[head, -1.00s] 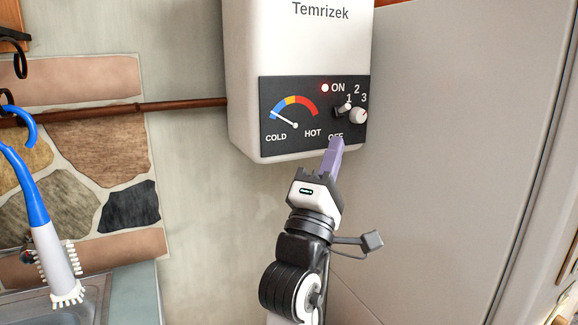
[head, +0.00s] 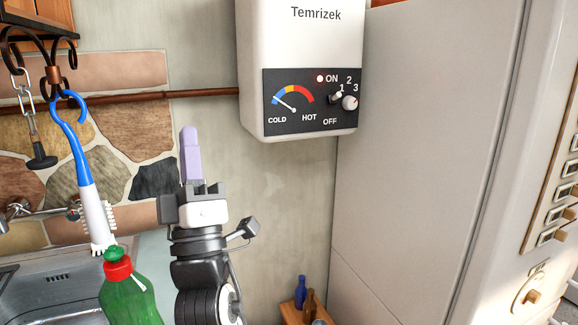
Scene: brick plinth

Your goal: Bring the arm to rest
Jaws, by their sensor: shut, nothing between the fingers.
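My gripper (head: 190,140) is in the middle left of the head view, pointing up, with its purple fingers closed together and nothing between them. It is in front of the bare plaster wall, below and left of the water heater, and apart from it. The gauge needle points toward COLD.
A blue and white brush (head: 85,175) hangs from a hook left of my gripper. A green bottle (head: 130,295) with a red cap stands by the metal sink (head: 45,290). A tall grey cabinet side (head: 430,150) stands at right. Small bottles (head: 301,290) stand low on a wooden surface.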

